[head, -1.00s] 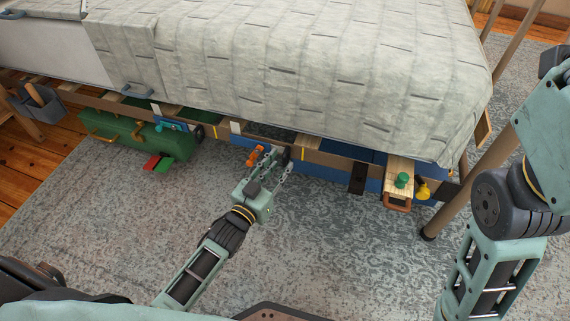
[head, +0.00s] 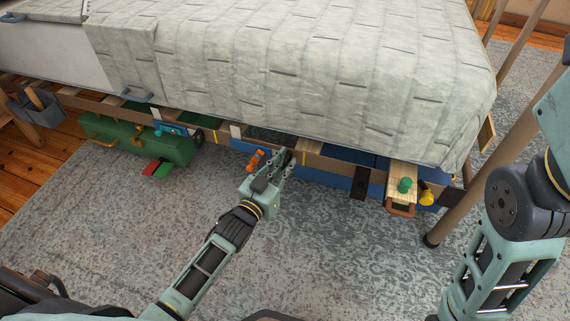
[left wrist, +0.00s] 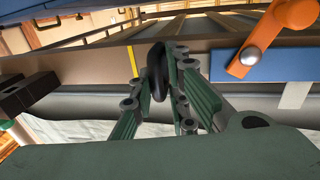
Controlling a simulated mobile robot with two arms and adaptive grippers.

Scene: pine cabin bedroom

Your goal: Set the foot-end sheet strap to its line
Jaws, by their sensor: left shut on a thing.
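The bed's side rail (head: 325,163) runs under the quilt edge. A small dark rounded piece (left wrist: 157,68), apparently the strap's slider, stands against the rail. My left gripper (head: 286,162) has its fingers at it from the front. In the left wrist view the ribbed fingers (left wrist: 165,92) are shut around the dark piece. A yellow line (left wrist: 132,62) on the rail lies a short gap left of it there; in the head view this line (head: 304,148) is just right of the fingers. The strap itself is mostly hidden. My right gripper is out of view.
An orange handle (head: 256,160) on a blue panel is close left of my gripper. A dark block (head: 359,183), a wooden board with a green knob (head: 404,185) and a yellow knob (head: 427,197) are to the right. A green case (head: 130,140) is left.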

